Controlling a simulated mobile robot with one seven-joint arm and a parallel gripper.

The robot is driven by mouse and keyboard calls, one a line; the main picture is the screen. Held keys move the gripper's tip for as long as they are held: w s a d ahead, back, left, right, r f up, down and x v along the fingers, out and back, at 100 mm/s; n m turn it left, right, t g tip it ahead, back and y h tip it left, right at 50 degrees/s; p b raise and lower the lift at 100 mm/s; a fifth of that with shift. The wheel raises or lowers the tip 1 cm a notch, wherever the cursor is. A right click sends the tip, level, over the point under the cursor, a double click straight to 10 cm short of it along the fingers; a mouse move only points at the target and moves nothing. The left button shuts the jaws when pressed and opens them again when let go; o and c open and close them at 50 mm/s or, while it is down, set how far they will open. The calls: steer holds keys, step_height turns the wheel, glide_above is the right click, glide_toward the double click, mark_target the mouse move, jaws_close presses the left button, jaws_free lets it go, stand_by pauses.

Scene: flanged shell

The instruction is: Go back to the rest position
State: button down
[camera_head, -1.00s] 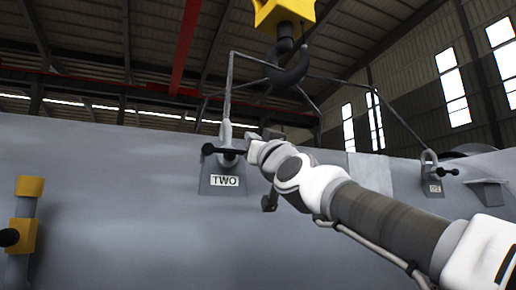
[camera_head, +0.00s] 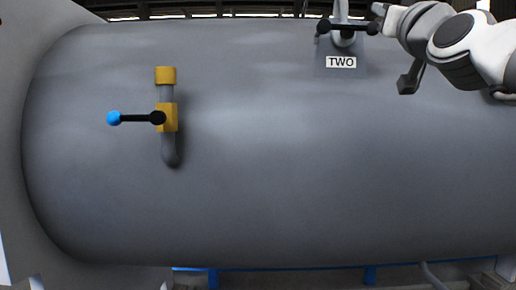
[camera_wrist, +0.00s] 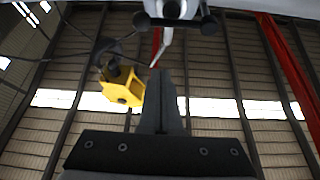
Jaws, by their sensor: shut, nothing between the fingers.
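My gripper (camera_wrist: 160,85) shows in the wrist view as dark fingers shut together, with nothing between them. In that view a shackle with a black pin (camera_wrist: 208,24) is at the top edge, beyond the fingertips and apart from them in the picture. In the head view the shackle's black pin (camera_head: 332,26) is at the top, on the lug plate labelled TWO (camera_head: 341,66). The end of my arm is just right of this pin. The fingertips cannot be made out there, and I cannot tell the exact gap.
A large grey shell (camera_head: 245,170) fills the head view. A yellow-capped pipe valve (camera_head: 167,115) with a blue-knobbed black handle (camera_head: 130,118) stands out at left. A yellow crane hook block (camera_wrist: 122,87) hangs in the wrist view, with sling lines around. A blue frame (camera_head: 370,275) is below.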

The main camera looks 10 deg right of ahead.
steer(key=a+f+n+g+y+p, duration=0.1)
steer(key=a+f+g+y, duration=0.15)
steer(key=a+f, duration=0.4)
steer(key=a+f+n+g+y+p, duration=0.2)
steer(key=a+f+g, duration=0.1)
steer(key=f, duration=0.6)
steer(key=a+f+n+g+y+p, duration=0.1)
steer(key=a+f+g+y, duration=0.2)
steer(key=a+f, duration=0.35)
steer(key=s+a+f+g+h+p, duration=0.1)
steer(key=s+f+g, duration=0.3)
steer(key=s+f, duration=0.3)
steer(key=s+a+f+g+h+p, duration=0.1)
steer(key=s+f+g, duration=0.4)
steer(key=f, duration=1.3)
steer(key=s+p, duration=0.1)
steer(key=s, duration=0.1)
steer(key=shift+s+f+m, duration=0.15)
steer(key=shift+s+m, duration=0.25)
steer(key=shift+a, duration=0.3)
